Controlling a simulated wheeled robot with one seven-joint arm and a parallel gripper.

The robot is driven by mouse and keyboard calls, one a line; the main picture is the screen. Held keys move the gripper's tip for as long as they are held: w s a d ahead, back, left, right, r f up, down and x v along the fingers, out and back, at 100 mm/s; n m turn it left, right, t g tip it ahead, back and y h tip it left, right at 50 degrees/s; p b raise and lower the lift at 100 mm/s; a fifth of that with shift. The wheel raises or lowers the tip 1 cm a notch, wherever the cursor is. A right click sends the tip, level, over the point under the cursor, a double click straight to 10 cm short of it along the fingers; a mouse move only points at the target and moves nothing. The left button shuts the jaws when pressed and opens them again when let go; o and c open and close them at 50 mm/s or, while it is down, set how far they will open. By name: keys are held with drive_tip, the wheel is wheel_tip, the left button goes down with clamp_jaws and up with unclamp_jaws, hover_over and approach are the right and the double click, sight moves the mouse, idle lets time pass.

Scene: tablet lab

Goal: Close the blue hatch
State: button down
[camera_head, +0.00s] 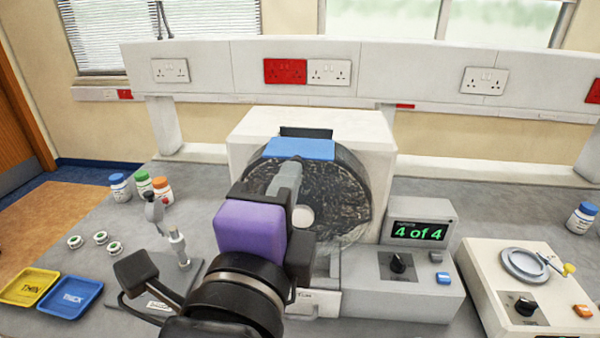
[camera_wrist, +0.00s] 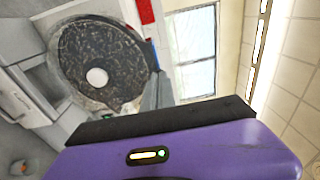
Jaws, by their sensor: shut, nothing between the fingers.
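The blue hatch (camera_head: 300,148) is a flat blue panel at the top of the round dark drum of a white machine (camera_head: 375,165) in the head view. A dark slot (camera_head: 305,132) shows just behind it. In the wrist view only a thin blue edge of the hatch (camera_wrist: 155,56) shows, beside the drum's rim. My gripper (camera_head: 288,172) is shut and empty, in front of the drum with its fingertips just below the hatch's left part. Whether they touch it I cannot tell. My wrist and gripper hide the drum's lower left.
A display box reading "4 of 4" (camera_head: 420,232) stands right of the drum. A second instrument (camera_head: 480,290) is farther right. A small metal stand (camera_head: 180,250), yellow tray (camera_head: 28,287), blue tray (camera_head: 70,296) and several bottles are left. A socket rail (camera_head: 430,75) runs behind.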

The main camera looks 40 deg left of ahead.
sight(298, 156)
drive_tip(key=b+x, duration=0.1)
drive_tip(key=x, duration=0.1)
drive_tip(key=b+x, duration=0.2)
drive_tip(key=x, duration=0.1)
drive_tip(key=shift+a+f, duration=0.2)
drive_tip(key=shift+f, duration=0.05)
drive_tip(key=shift+w+a+r, duration=0.1)
drive_tip(key=shift+w+a, duration=0.05)
drive_tip(key=shift+w, duration=0.15)
drive_tip(key=shift+r, duration=0.2)
drive_tip(key=shift+w, duration=0.1)
